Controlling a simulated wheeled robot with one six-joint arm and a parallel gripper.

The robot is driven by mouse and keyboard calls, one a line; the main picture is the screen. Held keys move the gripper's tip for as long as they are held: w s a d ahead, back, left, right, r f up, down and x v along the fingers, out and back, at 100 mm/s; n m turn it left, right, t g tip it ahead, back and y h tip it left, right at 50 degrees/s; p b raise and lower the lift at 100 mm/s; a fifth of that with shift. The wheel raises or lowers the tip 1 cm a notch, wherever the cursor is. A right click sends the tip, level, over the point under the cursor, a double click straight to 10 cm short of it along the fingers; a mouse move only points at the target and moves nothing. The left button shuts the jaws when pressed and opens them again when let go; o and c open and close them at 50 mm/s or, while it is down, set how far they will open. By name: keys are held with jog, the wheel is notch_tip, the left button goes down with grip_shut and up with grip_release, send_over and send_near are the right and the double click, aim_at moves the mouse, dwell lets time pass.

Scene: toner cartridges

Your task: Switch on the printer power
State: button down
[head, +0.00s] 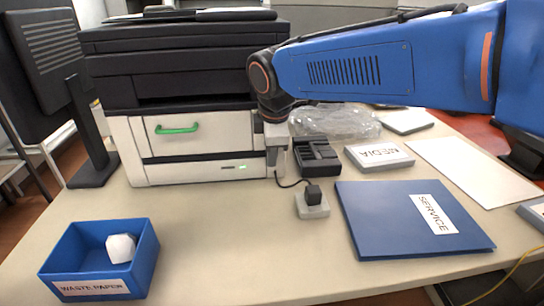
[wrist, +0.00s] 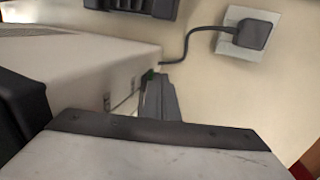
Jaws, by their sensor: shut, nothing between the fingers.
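The printer (head: 185,60) stands at the back left of the table, with a black upper part and a white lower front. A green handle (head: 178,129) is on its front drawer. A small lit green mark (head: 242,167) shows low on the right of its front, beside a small dark mark. My gripper (head: 277,172) points down at the printer's front right corner. In the wrist view my gripper (wrist: 156,80) is shut and empty, its tips close against the printer's white front (wrist: 95,60). I cannot tell whether they touch. The power switch itself is not clearly visible.
A black plug in a socket block (head: 312,205) and a black cartridge-like tray (head: 317,156) are right of my gripper. The front middle is clear.

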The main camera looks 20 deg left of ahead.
jog(key=shift+w+r, duration=0.1)
jog(key=shift+w+a+r, duration=0.1)
jog(key=shift+r, duration=0.75)
